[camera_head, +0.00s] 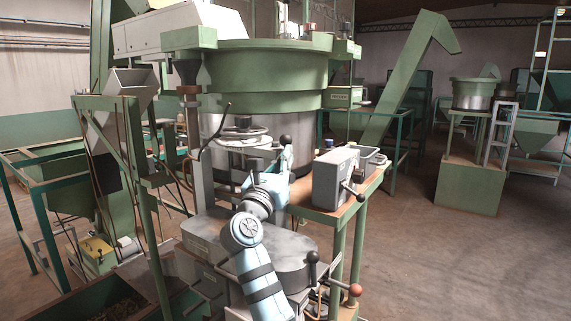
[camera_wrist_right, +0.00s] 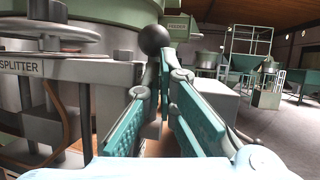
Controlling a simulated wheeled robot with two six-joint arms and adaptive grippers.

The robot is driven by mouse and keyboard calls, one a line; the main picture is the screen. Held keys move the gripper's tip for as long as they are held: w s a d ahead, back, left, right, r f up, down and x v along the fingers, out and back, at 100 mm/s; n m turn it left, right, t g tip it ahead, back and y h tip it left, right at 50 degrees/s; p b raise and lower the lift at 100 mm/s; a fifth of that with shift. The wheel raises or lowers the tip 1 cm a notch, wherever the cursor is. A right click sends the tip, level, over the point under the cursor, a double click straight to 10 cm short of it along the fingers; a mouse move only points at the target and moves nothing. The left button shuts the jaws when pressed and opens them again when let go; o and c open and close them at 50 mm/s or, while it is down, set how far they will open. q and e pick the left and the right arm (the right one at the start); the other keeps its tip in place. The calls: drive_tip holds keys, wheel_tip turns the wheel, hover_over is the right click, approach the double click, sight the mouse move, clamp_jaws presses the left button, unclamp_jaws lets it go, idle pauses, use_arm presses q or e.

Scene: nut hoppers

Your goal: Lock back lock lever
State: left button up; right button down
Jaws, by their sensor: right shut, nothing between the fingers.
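A lever with a black ball knob (camera_head: 285,140) stands upright at the back of the machine, and I take it for the back lock lever. The knob also shows in the right wrist view (camera_wrist_right: 154,39), just past the fingertips. My right gripper (camera_head: 282,160) is shut and empty, its teal-padded fingers (camera_wrist_right: 158,75) converging right below the knob. I cannot tell whether they touch the lever, and its shaft is mostly hidden by the fingers. My left gripper is not in view.
A handwheel (camera_head: 240,133) and a housing marked SPLITTER (camera_wrist_right: 25,69) stand left of the gripper. A grey box (camera_head: 332,180) with a black-knobbed handle is to the right. Another black-knobbed lever (camera_head: 312,257) and a red-knobbed one (camera_head: 356,290) are nearer. Open floor (camera_head: 430,260) lies right.

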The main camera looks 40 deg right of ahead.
drive_tip(key=shift+s+d+p+x, duration=0.1)
drive_tip(key=shift+p+x, duration=0.05)
drive_tip(key=shift+x, duration=0.6)
drive_tip(key=shift+s+d+p+x, duration=0.1)
drive_tip(key=shift+s+x, duration=0.05)
drive_tip(key=shift+x, duration=0.55)
drive_tip(key=shift+s+d+p+x, duration=0.1)
drive_tip(key=shift+p+x, duration=0.05)
drive_tip(key=shift+x, duration=0.6)
drive_tip(key=shift+f, duration=0.2)
